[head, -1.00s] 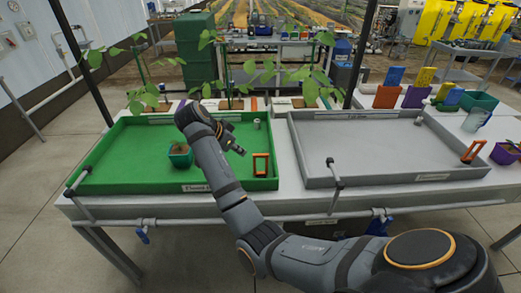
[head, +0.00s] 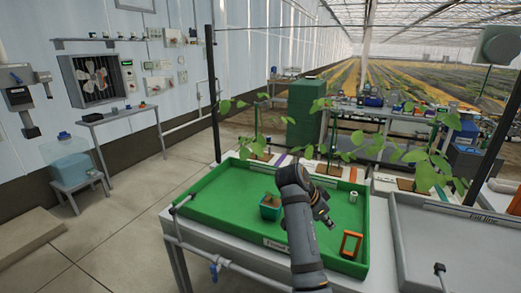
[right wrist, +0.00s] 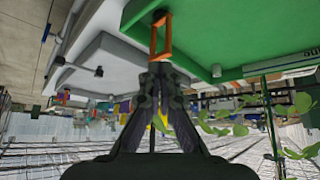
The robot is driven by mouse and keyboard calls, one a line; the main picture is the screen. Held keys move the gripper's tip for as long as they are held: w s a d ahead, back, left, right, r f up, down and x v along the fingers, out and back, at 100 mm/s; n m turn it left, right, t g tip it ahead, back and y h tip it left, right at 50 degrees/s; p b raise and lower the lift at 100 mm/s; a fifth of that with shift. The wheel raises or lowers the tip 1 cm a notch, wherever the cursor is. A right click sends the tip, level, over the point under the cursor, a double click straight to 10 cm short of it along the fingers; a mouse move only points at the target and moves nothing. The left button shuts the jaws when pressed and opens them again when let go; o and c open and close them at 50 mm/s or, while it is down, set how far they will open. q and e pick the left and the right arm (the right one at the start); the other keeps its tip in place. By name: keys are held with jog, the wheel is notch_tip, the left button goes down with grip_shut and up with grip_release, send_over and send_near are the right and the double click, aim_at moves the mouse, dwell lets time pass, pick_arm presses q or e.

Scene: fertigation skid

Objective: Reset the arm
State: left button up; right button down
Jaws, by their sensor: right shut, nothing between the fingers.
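My right arm reaches in from the bottom of the head view over the green tray (head: 205,198). In the right wrist view, which is upside down, the shut fingers (right wrist: 160,70) point toward the orange frame (right wrist: 161,36) at the green tray's edge (right wrist: 225,72). I cannot tell how high the gripper is. My left gripper is not in view.
A small pale cylinder (head: 353,197) stands in the green tray. A grey tray (head: 440,245) lies to the right. Leafy plants (head: 320,108) rise behind the trays. A blue-lidded tank (head: 72,160) stands on the left, with open floor between it and the table.

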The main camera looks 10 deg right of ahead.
jog(key=s+d+f+n+t+y, duration=0.1)
jog(key=s+d+f+n+y, duration=0.2)
jog(key=s+f+n, duration=0.85)
jog(key=s+a+f+n+t+y, duration=0.1)
jog(key=s+a+f+n+y, duration=0.2)
jog(key=s, duration=0.4)
jog(key=s+a+f+n, duration=0.1)
jog(key=s+a+f, duration=0.1)
jog(key=s+f, duration=0.45)
notch_tip(320, 180, down, 22)
jog(key=s+d+g+p, duration=0.1)
jog(key=s+d, duration=0.1)
jog(key=s, duration=0.1)
jog(key=s+d+f+g+p, duration=0.1)
jog(key=s+f, duration=1.6)
jog(key=s, duration=0.2)
jog(key=shift+d+f, duration=0.25)
jog(key=shift+d, duration=0.05)
